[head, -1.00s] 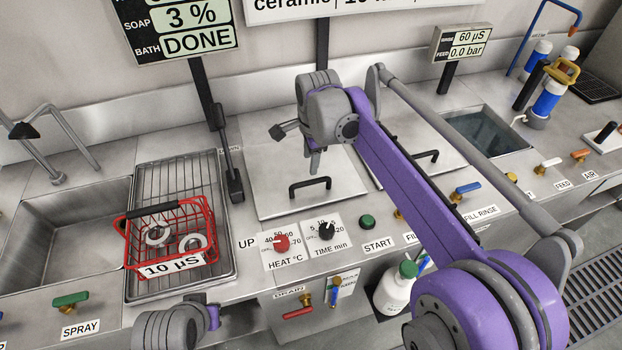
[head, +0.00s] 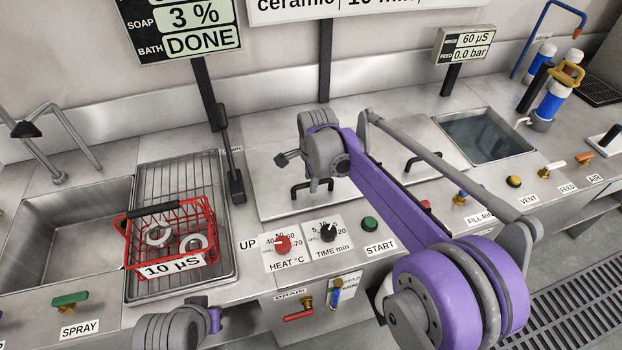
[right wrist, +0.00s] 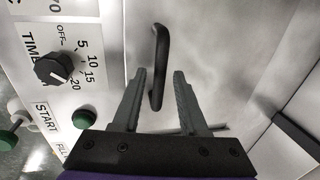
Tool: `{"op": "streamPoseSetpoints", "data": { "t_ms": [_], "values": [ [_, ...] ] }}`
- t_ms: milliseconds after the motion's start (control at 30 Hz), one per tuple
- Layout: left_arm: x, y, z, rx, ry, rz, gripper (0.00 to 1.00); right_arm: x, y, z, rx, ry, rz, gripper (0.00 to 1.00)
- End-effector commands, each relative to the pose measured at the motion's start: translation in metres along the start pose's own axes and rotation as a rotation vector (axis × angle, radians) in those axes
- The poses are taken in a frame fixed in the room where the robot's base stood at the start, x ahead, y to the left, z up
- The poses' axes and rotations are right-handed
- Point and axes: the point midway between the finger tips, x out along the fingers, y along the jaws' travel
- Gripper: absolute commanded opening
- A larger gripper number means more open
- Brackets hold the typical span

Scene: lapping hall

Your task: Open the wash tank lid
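The wash tank lid (head: 262,172) is a flat steel plate, lying closed behind the heat and time knobs. Its black bar handle (head: 297,190) stands near its front edge, partly hidden by my right gripper (head: 314,186). In the right wrist view the handle (right wrist: 159,60) runs lengthwise, its near end between the open fingertips of the right gripper (right wrist: 159,75). The fingers show a gap on both sides of the handle; no clear contact shows. Part of my left arm is at the bottom of the head view; its fingers are out of sight.
A second black lid handle (head: 424,160) and an open water-filled tank (head: 487,135) are to the right. A red wire basket (head: 128,240) with rings sits on the rack at left. Front controls include the heat knob (head: 282,244), time knob (head: 328,232) and green START button (head: 370,223).

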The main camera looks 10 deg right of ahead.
Motion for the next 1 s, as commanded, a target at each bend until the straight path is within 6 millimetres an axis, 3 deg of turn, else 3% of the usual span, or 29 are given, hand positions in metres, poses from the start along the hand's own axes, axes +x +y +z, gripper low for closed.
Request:
{"op": "streamPoseSetpoints", "data": {
  "t_ms": [33,200,1000],
  "values": [
    [0.0000,0.0000,0.0000,0.000,0.000,0.000,0.00,-0.0001,0.0000,0.0000,0.000,0.000,0.000,0.31],
    [0.0000,0.0000,0.0000,0.000,0.000,0.000,0.00,-0.0002,0.0000,0.0000,0.000,0.000,0.000,0.01],
    [0.0000,0.0000,0.0000,0.000,0.000,0.000,0.00,-0.0005,-0.0002,0.0000,0.000,0.000,-0.001,0.00]
  ]
}}
